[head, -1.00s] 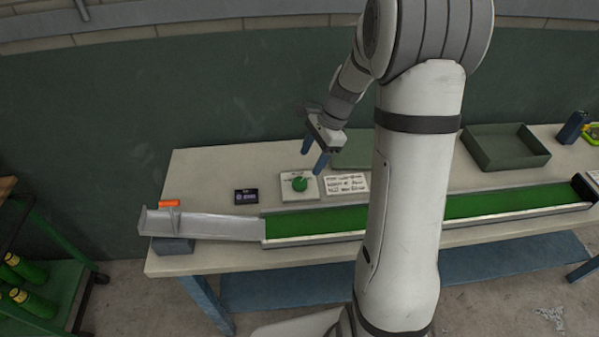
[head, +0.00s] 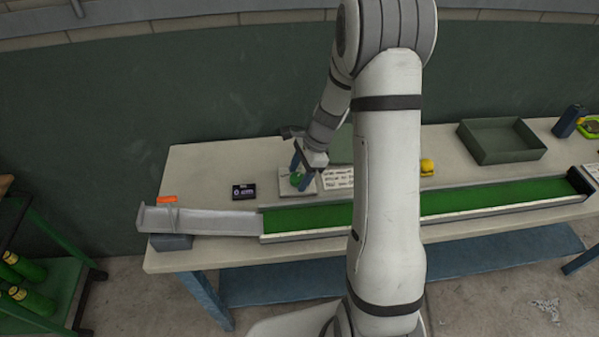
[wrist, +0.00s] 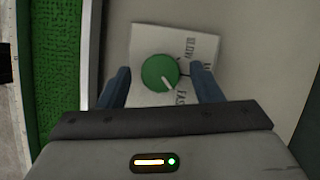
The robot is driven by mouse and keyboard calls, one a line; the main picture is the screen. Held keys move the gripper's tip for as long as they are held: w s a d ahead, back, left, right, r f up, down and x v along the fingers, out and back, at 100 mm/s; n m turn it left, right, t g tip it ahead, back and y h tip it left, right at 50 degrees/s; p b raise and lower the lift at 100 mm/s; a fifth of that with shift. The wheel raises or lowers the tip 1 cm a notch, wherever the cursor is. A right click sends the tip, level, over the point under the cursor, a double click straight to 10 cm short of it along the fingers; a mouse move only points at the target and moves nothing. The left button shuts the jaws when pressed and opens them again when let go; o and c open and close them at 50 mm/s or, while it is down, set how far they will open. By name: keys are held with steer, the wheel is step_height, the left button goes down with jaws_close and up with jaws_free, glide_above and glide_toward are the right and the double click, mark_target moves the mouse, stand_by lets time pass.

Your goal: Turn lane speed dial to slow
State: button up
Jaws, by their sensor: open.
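The green lane speed dial (wrist: 158,71) sits on a white plate (wrist: 145,42) lettered SLOW and FAST in the wrist view. Its pale pointer line lies toward the FAST lettering, at the lower right of the knob. My gripper (wrist: 160,88) is open, with one blue finger on each side of the dial. In the head view the dial (head: 296,178) is partly hidden behind my gripper (head: 302,178), which is low over the plate.
The green turf lane (head: 480,199) runs along the bench front, with a grey ramp (head: 200,221) at its left end. A small dark display (head: 244,192), a written card (head: 338,178), a yellow object (head: 427,166) and a green tray (head: 501,143) are on the bench.

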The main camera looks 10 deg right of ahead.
steer(key=shift+c, duration=0.3)
steer(key=c, duration=0.9)
steer(key=shift+c, duration=0.2)
steer(key=shift+n, duration=0.3)
steer(key=n, duration=0.1)
steer(key=n+g, duration=0.1)
steer(key=n, duration=0.1)
steer(key=n+g, duration=0.1)
steer(key=shift+w+a+h, duration=0.1)
steer(key=shift+w+h, duration=0.15)
steer(key=shift+h, duration=0.05)
steer(key=n+g+h, duration=0.1)
steer(key=n, duration=0.3)
steer(key=shift+a+b, duration=0.1)
steer(key=shift+b, duration=0.2)
steer(key=n, duration=0.2)
steer(key=n+g+h, duration=0.1)
steer(key=n, duration=0.1)
steer(key=shift+w+a+n+h, duration=0.1)
steer(key=shift+n+h, duration=0.2)
steer(key=n+h, duration=0.1)
steer(key=n, duration=0.1)
steer(key=n+b, duration=0.1)
steer(key=n, duration=0.1)
steer(key=shift+a+n+h, duration=0.15)
steer(key=shift+n+h, duration=0.25)
